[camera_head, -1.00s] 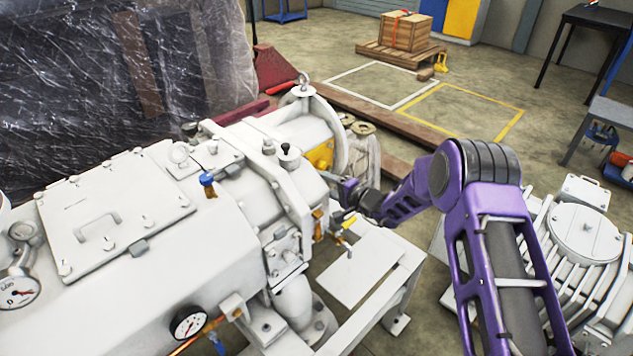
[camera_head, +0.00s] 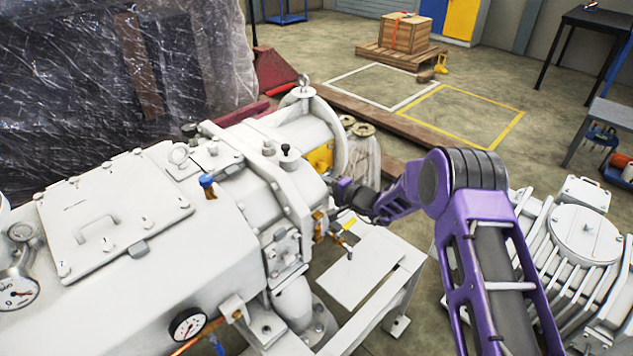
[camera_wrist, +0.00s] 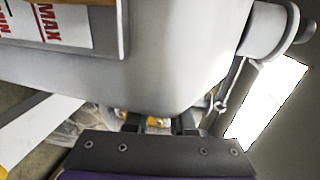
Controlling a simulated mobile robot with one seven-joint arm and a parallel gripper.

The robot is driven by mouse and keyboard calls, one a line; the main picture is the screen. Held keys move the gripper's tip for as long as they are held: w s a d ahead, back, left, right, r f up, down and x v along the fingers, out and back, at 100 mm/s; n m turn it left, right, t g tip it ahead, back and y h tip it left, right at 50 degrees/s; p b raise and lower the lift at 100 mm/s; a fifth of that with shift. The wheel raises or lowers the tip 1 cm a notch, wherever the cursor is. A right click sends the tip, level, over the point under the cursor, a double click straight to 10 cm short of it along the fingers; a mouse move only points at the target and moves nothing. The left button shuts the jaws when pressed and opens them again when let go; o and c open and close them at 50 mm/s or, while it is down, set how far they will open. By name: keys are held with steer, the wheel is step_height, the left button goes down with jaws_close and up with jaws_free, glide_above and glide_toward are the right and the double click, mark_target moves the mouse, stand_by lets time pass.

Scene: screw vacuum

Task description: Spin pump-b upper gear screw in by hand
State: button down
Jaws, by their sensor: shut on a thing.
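The pump (camera_head: 130,250) is a large white machine across the left and middle of the head view. My gripper (camera_head: 338,190) is at the pump's right end face, pointing left into it. In the wrist view the gripper's fingertips (camera_wrist: 157,122) reach under the rounded grey housing (camera_wrist: 150,75). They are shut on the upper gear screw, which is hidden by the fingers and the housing. I cannot tell how deep the screw sits.
A yellow-handled valve (camera_head: 345,228) sticks out just below my gripper. A white stand plate (camera_head: 360,270) lies below that. A second white machine (camera_head: 580,240) stands at the right. Gauges (camera_head: 187,324) sit on the pump's front. The floor behind has a crate (camera_head: 405,33) on a pallet.

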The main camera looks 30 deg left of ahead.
steer(key=shift+h, duration=0.3)
steer(key=g+h+p, duration=0.1)
steer(key=h, duration=0.2)
steer(key=d+f+g+h+p, duration=0.1)
steer(key=h+p, duration=0.1)
steer(key=h, duration=0.2)
steer(key=f+g+h+p, duration=0.1)
steer(key=h+p, duration=0.1)
steer(key=h, duration=0.2)
steer(key=shift+s+d+f, duration=0.2)
steer(key=shift+s+d, duration=0.05)
steer(key=shift+d, duration=0.15)
steer(key=shift+d+r+h, duration=0.1)
steer(key=shift+r+h, duration=0.05)
steer(key=shift+h, duration=0.15)
stand_by(0.4)
steer(key=c, duration=0.8)
jaws_free()
steer(key=shift+o, duration=0.2)
